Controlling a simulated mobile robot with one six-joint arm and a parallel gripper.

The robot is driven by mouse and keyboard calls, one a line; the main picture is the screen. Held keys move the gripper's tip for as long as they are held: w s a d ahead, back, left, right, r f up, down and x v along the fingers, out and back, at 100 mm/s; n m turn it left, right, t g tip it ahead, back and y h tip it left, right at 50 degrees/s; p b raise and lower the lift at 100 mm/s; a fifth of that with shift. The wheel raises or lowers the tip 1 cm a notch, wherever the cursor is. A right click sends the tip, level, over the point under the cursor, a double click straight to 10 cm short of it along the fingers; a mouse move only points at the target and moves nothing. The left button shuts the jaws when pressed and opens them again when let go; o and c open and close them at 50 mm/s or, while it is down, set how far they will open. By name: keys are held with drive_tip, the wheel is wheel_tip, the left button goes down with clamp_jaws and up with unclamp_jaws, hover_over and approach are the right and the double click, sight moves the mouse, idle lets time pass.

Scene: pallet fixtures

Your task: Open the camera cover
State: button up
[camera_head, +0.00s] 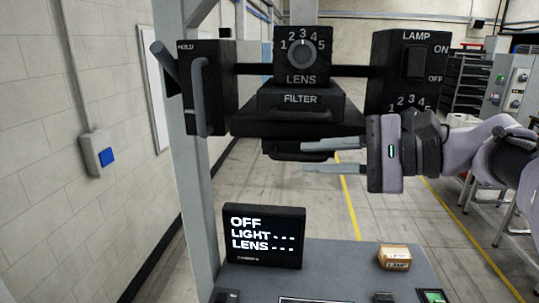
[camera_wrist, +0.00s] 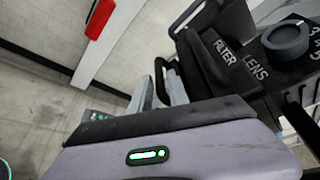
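A black camera unit hangs on a dark horizontal bar. It has a LENS dial (camera_head: 302,55), a FILTER block (camera_head: 300,101) and a wide dark lower housing (camera_head: 255,125) with a bar handle (camera_head: 282,155). No part is labelled as the cover. My gripper (camera_head: 304,158) comes from the right with its two grey fingers apart, by the lower handle. In the wrist view, my gripper (camera_wrist: 160,92) has a dark looped handle (camera_wrist: 160,78) at its fingers. I cannot tell whether they touch. Nothing is visibly held.
A box marked HOLD (camera_head: 205,85) with a grey handle is on the left. A LAMP switch box (camera_head: 410,70) is on the right, above my wrist. Below stand a screen reading OFF (camera_head: 263,237) and a small LAMP carton (camera_head: 394,257) on a grey table (camera_head: 345,258).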

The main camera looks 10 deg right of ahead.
drive_tip(key=shift+x, duration=1.55)
clamp_jaws()
